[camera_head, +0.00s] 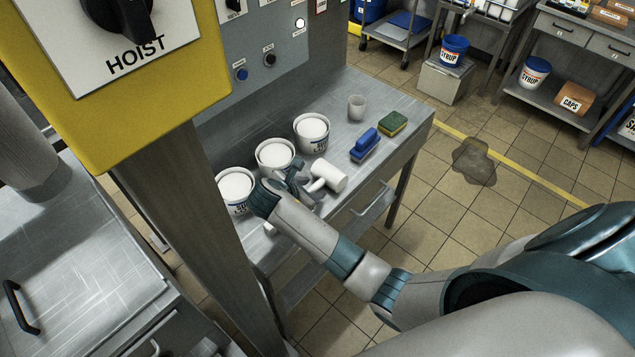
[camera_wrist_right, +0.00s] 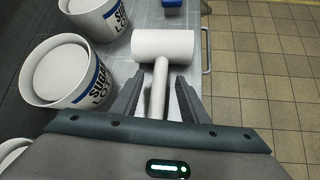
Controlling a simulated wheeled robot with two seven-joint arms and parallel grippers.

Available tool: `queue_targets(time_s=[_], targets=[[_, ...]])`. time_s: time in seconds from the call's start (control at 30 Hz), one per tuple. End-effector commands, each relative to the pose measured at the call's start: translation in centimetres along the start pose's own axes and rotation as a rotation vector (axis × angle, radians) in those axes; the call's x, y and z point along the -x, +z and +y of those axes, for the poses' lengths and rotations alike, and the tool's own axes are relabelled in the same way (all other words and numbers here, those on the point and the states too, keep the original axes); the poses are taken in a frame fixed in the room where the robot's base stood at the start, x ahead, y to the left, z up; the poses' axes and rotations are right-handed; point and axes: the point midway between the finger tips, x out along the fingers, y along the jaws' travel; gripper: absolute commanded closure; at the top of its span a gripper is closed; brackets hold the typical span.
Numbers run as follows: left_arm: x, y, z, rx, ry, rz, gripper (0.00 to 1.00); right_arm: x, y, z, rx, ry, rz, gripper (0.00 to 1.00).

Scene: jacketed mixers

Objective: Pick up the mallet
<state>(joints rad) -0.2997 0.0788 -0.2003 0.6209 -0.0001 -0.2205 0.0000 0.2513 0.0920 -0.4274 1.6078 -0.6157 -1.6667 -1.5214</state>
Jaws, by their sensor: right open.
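The white mallet (camera_head: 328,177) lies on the metal bench, its head toward the right of my right gripper in the head view. In the right wrist view the mallet (camera_wrist_right: 162,46) has its head at the top and its handle running down between the fingers. My right gripper (camera_head: 293,180) is open, and in the right wrist view its jaws (camera_wrist_right: 158,98) stand on either side of the handle, with a gap visible at least on the right. Part of the handle is hidden by the gripper body. My left gripper is in neither view.
White tubs (camera_head: 236,186) with blue labels stand along the bench's back, close to my right gripper. A blue brush (camera_head: 365,145), a sponge (camera_head: 393,123) and a cup (camera_head: 357,107) sit farther right. A yellow hoist panel (camera_head: 150,85) and post (camera_head: 190,200) stand at left.

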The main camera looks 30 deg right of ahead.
Motion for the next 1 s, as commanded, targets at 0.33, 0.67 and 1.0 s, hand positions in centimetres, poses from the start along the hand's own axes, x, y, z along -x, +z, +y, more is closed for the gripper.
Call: queue_targets(time_s=[0.33,0.67,1.0], targets=[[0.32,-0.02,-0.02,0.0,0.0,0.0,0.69,-1.1,-0.02,0.0,-0.001,0.001,0.001,0.6],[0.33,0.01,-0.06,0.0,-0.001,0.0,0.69,-1.06,-0.02,0.01,-0.001,0.001,0.0,0.72],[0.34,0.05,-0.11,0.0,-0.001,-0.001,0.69,-1.0,0.07,0.08,-0.002,0.002,-0.001,1.0]])
